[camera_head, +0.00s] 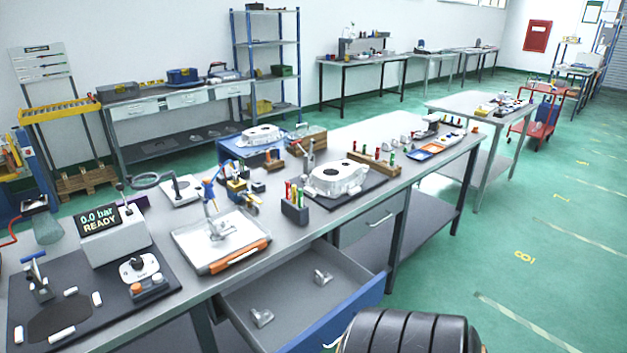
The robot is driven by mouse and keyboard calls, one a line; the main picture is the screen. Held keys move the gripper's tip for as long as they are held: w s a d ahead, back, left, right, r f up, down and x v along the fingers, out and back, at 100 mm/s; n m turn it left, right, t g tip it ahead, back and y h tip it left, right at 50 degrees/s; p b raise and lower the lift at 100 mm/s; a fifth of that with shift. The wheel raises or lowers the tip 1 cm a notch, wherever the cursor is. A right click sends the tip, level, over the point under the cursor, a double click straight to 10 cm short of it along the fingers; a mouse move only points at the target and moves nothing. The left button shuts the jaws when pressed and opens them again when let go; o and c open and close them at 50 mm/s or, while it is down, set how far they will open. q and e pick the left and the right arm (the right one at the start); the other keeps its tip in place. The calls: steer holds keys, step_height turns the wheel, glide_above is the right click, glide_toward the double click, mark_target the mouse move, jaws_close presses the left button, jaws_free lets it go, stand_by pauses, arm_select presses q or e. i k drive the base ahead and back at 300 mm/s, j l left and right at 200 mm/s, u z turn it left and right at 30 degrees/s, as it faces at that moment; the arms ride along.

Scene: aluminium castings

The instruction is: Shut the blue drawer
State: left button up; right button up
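The blue drawer (345,318) is pulled out from under the long grey workbench, at the bottom centre of the head view. Its front panel is blue and its inside is grey. Two small metal castings lie in it: one at the near left (262,318) and one toward the back (322,278). A pale curved piece, perhaps its handle, shows at the lower edge of the front. Neither my left nor my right gripper is in view.
A dark ribbed rounded shape (410,332) stands close to the drawer's right end; I cannot tell whether they touch. A grey drawer (368,222) beside the blue one is shut. The workbench top (268,222) is crowded with castings and tools. Green floor (470,230) is clear on the right.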

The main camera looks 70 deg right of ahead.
mark_target(308, 316)
steer(key=z, duration=2.25)
